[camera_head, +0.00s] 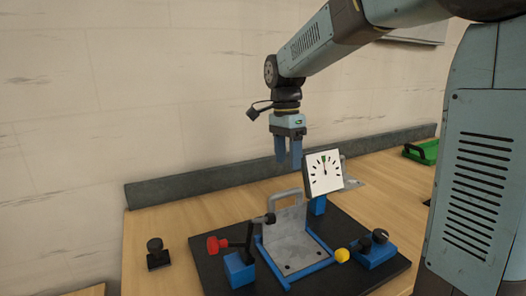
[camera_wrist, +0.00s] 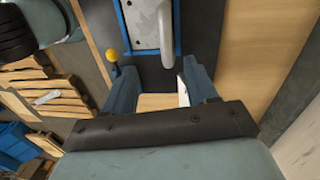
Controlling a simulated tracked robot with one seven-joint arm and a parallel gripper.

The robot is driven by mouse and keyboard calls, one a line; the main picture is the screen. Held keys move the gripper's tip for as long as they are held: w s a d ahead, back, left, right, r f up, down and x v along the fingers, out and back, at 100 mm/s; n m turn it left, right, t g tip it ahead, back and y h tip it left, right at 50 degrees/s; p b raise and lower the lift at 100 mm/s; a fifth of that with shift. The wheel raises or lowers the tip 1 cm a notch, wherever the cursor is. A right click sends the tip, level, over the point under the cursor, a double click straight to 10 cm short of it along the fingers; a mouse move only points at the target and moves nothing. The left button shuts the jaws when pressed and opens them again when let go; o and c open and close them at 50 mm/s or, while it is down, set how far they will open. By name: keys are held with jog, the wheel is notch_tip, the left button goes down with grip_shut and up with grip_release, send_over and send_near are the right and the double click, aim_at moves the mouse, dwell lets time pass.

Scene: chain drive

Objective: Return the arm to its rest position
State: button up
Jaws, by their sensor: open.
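My gripper (camera_head: 289,154) hangs from my arm above the black board (camera_head: 222,274), pointing down. Its two blue fingers are apart with nothing between them. In the wrist view my gripper (camera_wrist: 160,85) also shows open and empty, beyond the edge of the board. Below it in the head view stands a grey metal bracket with a curved handle (camera_head: 287,193), set in a blue frame. A white dial (camera_head: 324,172) with a green mark stands to the right of the gripper. The handle also shows in the wrist view (camera_wrist: 166,38).
The board carries a red knob (camera_head: 213,245) on a black lever, a yellow knob (camera_head: 342,255) and a blue block with black knobs (camera_head: 373,250). A black knob on a base (camera_head: 158,254) stands left. A green tray (camera_head: 424,152) lies at the right. A grey ledge runs behind the table.

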jog(key=s+d+n+t, duration=0.3)
jog(key=s+d+n, duration=0.3)
jog(key=s, duration=0.4)
jog(key=s+d+n+t, duration=0.3)
jog(key=s+d+n, duration=0.3)
jog(key=s, duration=0.4)
jog(key=shift+s+d+r+n+t+y, duration=0.25)
jog(key=shift+d+n+t+y, duration=0.05)
jog(key=shift+d+n+t, duration=0.1)
